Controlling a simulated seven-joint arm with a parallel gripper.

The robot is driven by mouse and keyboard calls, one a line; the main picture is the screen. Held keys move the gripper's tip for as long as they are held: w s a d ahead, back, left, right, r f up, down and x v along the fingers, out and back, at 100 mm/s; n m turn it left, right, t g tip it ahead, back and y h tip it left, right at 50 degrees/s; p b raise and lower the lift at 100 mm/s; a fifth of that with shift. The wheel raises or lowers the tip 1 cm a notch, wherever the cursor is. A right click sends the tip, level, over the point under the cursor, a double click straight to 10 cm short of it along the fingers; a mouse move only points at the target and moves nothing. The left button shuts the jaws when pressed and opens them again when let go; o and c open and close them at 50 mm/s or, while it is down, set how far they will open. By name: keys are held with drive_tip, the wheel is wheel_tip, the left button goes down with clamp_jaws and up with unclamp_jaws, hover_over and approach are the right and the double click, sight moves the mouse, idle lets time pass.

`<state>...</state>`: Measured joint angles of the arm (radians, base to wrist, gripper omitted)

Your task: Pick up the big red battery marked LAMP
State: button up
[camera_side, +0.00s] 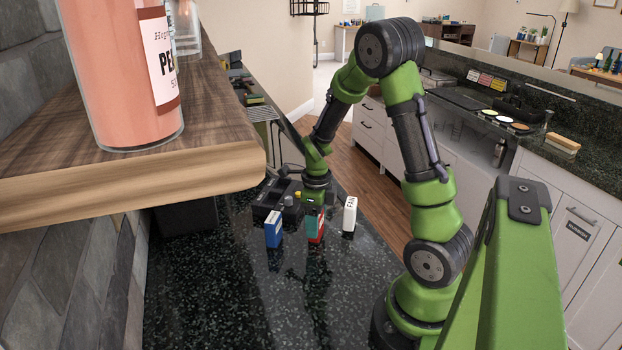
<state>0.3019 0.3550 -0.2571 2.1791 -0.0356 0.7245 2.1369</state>
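A small red block (319,234), likely the red battery, stands on the dark speckled counter. No LAMP marking is legible on it. A teal piece (312,224) is in front of it or against it, and I cannot tell whether it is a separate block. My gripper (316,206) points down directly over the red and teal pieces. Its fingers are too small and overlapped to show whether they are open or shut, or touching anything. A blue block with a white part (273,229) stands to the left. A white block with dark lettering, seemingly FAN, (349,214) stands to the right.
A black tray or holder (272,196) lies just behind the blocks, with a small yellow item (298,194) near it. A wooden shelf (130,160) with a pink bottle (120,70) overhangs the left. The front of the counter (240,310) is clear.

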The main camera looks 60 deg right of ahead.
drive_tip(key=c, duration=0.4)
drive_tip(key=shift+r, duration=0.15)
drive_tip(key=shift+c, duration=0.2)
